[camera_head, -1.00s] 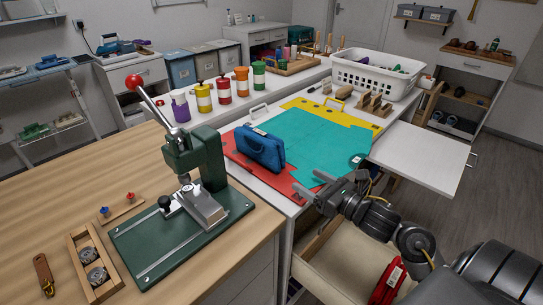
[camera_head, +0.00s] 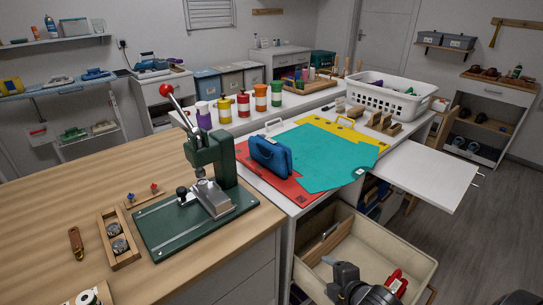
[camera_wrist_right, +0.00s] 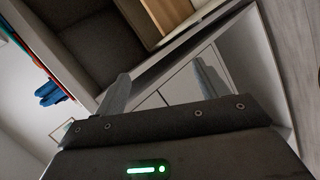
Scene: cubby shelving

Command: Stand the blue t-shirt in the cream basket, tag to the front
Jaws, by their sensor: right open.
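The blue t-shirt (camera_head: 270,155), a compact folded bundle, stands on the red and teal sheets on the white worktop. It also shows small at the left of the right wrist view (camera_wrist_right: 48,95). What looks like the cream basket (camera_head: 408,246) is the open, drawer-like container below the worktop's front edge. A red folded piece with a white tag (camera_head: 396,283) is inside it, at the near right. My right gripper (camera_head: 330,260) is low over this container, apart from the blue t-shirt. Its fingers (camera_wrist_right: 162,90) are spread and empty. My left gripper is not in view.
A green lever press (camera_head: 205,190) stands on the wooden bench at left. A white laundry basket (camera_head: 385,98) and several coloured jars (camera_head: 243,104) are at the worktop's back. A white pull-out board (camera_head: 430,175) juts out at right.

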